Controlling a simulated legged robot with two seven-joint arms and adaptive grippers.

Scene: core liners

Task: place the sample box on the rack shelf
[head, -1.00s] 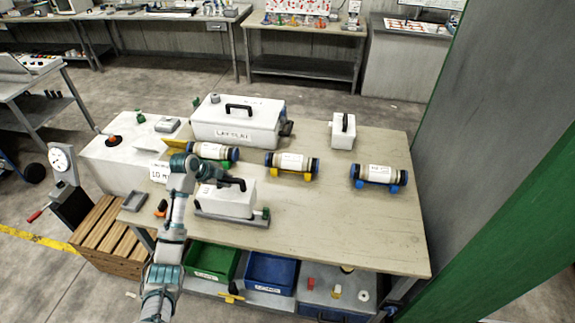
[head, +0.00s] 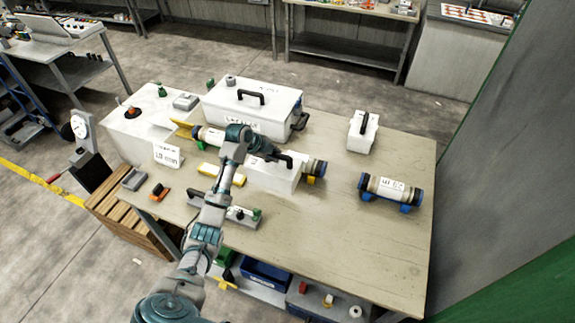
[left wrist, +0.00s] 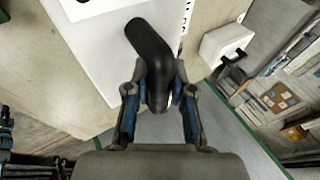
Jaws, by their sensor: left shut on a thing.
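A white box with a black handle (head: 272,178) hangs from my left gripper (head: 255,152), above the table's middle and partly in front of a core liner. My left gripper is shut on its handle. In the left wrist view the fingers (left wrist: 160,100) close around the black handle (left wrist: 149,50), with the box's white top (left wrist: 95,45) beside it. The arm hides part of the box. My right gripper is not in view. No rack shelf can be told for sure; a green-edged grey panel (head: 490,170) stands at the right.
Blue bins (head: 265,275) sit below. The front right tabletop is clear.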

